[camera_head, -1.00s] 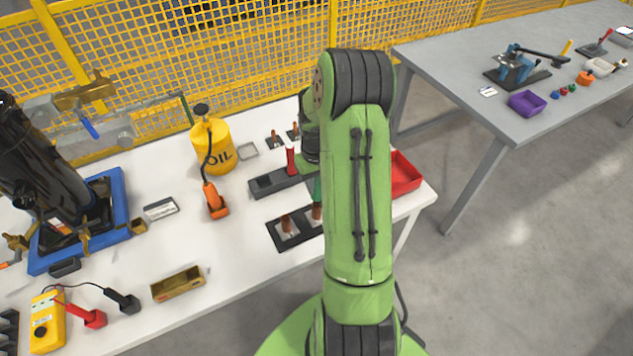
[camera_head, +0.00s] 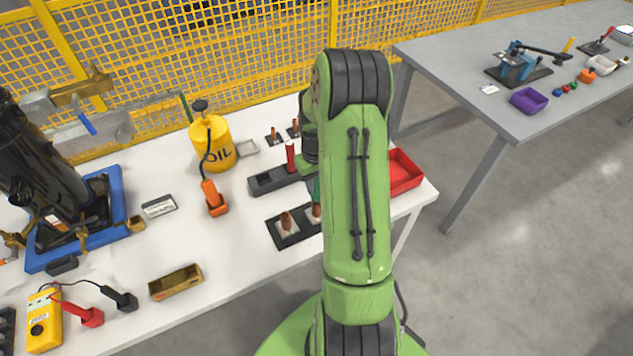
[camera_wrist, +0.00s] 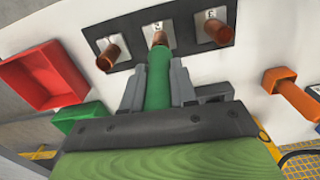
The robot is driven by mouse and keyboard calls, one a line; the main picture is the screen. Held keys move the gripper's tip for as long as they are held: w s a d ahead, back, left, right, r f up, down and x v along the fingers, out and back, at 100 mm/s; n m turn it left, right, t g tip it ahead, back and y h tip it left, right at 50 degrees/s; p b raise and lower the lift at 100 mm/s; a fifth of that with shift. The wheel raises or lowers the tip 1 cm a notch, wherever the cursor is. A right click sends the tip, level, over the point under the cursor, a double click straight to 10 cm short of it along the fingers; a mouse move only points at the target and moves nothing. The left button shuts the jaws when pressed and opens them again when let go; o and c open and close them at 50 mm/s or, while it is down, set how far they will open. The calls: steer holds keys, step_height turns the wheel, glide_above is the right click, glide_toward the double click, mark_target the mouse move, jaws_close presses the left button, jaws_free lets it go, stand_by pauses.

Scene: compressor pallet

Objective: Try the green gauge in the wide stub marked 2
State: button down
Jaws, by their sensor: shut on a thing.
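My gripper (camera_wrist: 158,88) is shut on the green gauge (camera_wrist: 158,75), a green cylinder pointing away from the wrist. In the wrist view, the far end of the gauge lines up with the middle copper stub (camera_wrist: 160,37) on a dark plate (camera_wrist: 130,51). The two overlap there; I cannot tell if the end is inside the stub. The label behind that stub seems to read 2. Another copper stub (camera_wrist: 108,57) stands to its left and one (camera_wrist: 216,30) to its right. In the head view, a sliver of the green gauge (camera_head: 317,190) shows beside my arm, which hides my gripper.
A red tray (camera_head: 403,173) stands right of my arm. A dark holder (camera_head: 267,181) with a red gauge (camera_head: 290,156) lies behind the stub plate (camera_head: 281,232). An orange-handled tool (camera_head: 213,200) and a yellow oil can (camera_head: 215,150) stand to the left.

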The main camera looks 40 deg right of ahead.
steer(key=shift+f+b, duration=0.95)
steer(key=shift+f, duration=0.3)
stand_by(1.0)
steer(key=shift+r, duration=0.1)
steer(key=shift+r+p, duration=2.25)
steer(key=shift+r, duration=0.7)
steer(key=shift+r, duration=0.1)
step_height(320, 180, up, 4)
steer(key=p, duration=0.3)
